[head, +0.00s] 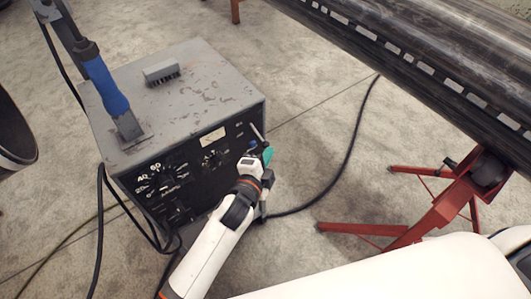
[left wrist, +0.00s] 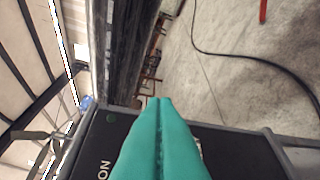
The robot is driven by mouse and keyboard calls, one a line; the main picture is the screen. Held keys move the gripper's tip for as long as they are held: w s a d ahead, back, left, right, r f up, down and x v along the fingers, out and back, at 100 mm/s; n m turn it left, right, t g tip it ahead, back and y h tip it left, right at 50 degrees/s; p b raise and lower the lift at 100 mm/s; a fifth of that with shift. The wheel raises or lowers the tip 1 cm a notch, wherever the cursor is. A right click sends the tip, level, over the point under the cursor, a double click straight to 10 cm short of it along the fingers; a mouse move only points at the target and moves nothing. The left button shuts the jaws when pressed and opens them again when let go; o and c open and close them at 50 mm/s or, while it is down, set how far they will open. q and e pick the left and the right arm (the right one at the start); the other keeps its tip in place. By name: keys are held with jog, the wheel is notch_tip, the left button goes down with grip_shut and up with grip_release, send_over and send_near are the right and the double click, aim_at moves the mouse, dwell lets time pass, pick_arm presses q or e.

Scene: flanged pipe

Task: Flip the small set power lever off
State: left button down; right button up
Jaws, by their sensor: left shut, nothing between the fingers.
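The small grey power set (head: 185,95) stands on the floor with a black front panel (head: 185,170). A thin light rod (head: 257,132), which looks like the power lever, sticks out near the panel's upper right corner. My left gripper (head: 267,154) is at the panel's right end, just below and beside this rod. Its teal fingers are shut together and empty. In the left wrist view the shut fingers (left wrist: 164,102) are in front of the black panel (left wrist: 115,140), by the letters "ON" (left wrist: 103,168). They hide the lever there, and contact cannot be told.
A blue-handled tool (head: 105,85) and a small grey block (head: 161,72) are on the set's top. Black cables (head: 350,150) run over the floor. A large dark pipe (head: 420,60) rests on a red stand (head: 435,210) at the right. The floor between is mostly clear.

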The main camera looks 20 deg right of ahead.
pick_arm(q)
jog(key=shift+w+f, duration=0.15)
jog(key=shift+w, duration=0.25)
